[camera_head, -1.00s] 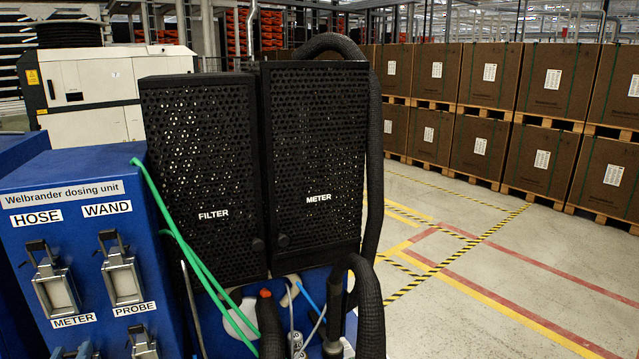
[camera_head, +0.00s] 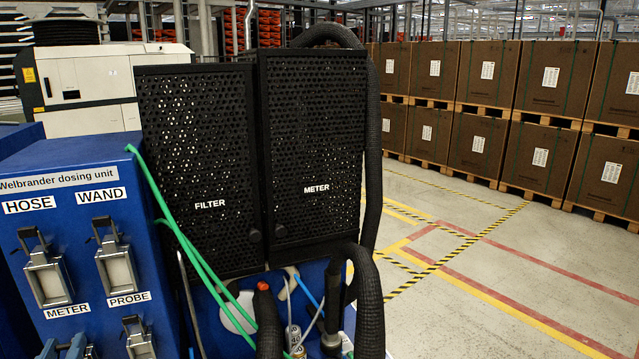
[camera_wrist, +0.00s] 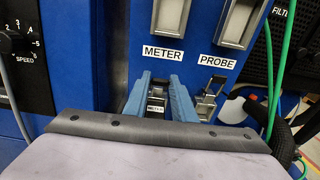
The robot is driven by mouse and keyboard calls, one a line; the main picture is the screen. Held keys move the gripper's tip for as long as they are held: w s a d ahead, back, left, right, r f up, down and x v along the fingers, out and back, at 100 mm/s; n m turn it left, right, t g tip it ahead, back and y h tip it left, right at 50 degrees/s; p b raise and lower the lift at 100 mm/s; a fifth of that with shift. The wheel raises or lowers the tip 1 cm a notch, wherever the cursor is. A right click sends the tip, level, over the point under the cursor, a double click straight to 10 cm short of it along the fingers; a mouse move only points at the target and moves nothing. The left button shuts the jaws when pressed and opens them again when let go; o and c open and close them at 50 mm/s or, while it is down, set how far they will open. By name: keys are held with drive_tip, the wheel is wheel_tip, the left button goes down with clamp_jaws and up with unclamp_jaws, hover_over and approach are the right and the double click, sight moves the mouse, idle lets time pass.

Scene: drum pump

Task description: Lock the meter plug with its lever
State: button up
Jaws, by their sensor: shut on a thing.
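My gripper (camera_wrist: 161,84) has two blue fingers around the meter plug (camera_wrist: 157,104), a small dark block with a white METER tag, below the METER label (camera_wrist: 162,52) on the blue dosing unit. The fingers are shut on the plug; its lever is not clear between them. In the head view the blue fingertips (camera_head: 63,348) show at the bottom edge below the METER label (camera_head: 67,311); the plug itself cannot be made out there.
The PROBE socket (camera_wrist: 208,102) with its metal lever is just right of my fingers. The HOSE (camera_head: 47,279) and WAND (camera_head: 117,265) sockets are above. Green hoses (camera_head: 185,240) run along the unit's right side, near the black FILTER cage (camera_head: 200,160) and METER cage (camera_head: 315,150).

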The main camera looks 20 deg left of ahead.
drive_tip(key=shift+s+d+f+t+y+b, duration=0.15)
drive_tip(key=shift+f+t+y+b, duration=0.3)
drive_tip(key=shift+b, duration=2.3)
drive_tip(key=shift+r, duration=0.1)
drive_tip(key=o, duration=0.8)
drive_tip(key=shift+s, duration=0.1)
